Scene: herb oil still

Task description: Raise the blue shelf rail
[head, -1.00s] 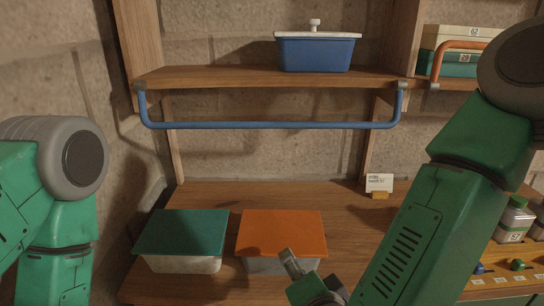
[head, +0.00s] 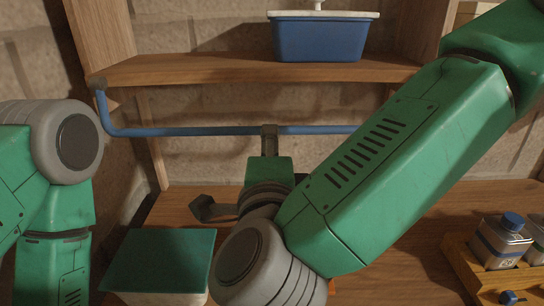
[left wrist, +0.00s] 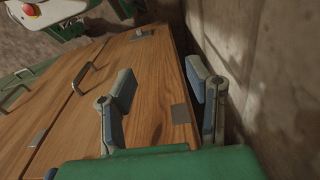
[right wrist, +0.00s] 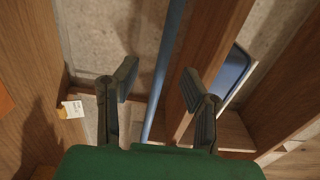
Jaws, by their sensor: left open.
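The blue shelf rail (head: 190,131) runs under the upper wooden shelf (head: 200,70) in the head view. Its left bend joins the shelf's left end; its right end is hidden behind my right arm. My right gripper (head: 269,136) is at the middle of the rail, overlapping it. In the right wrist view the jaws (right wrist: 158,82) are open and apart, with the blue rail (right wrist: 170,50) passing between them. Contact cannot be told. My left gripper (left wrist: 160,88) is open and empty in the left wrist view, above a wooden surface.
A blue tub with a white lid (head: 318,40) stands on the upper shelf. A green-lidded box (head: 158,262) sits below at left. A tray with bottles (head: 500,240) is at the right. A small white card (right wrist: 72,109) shows in the right wrist view.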

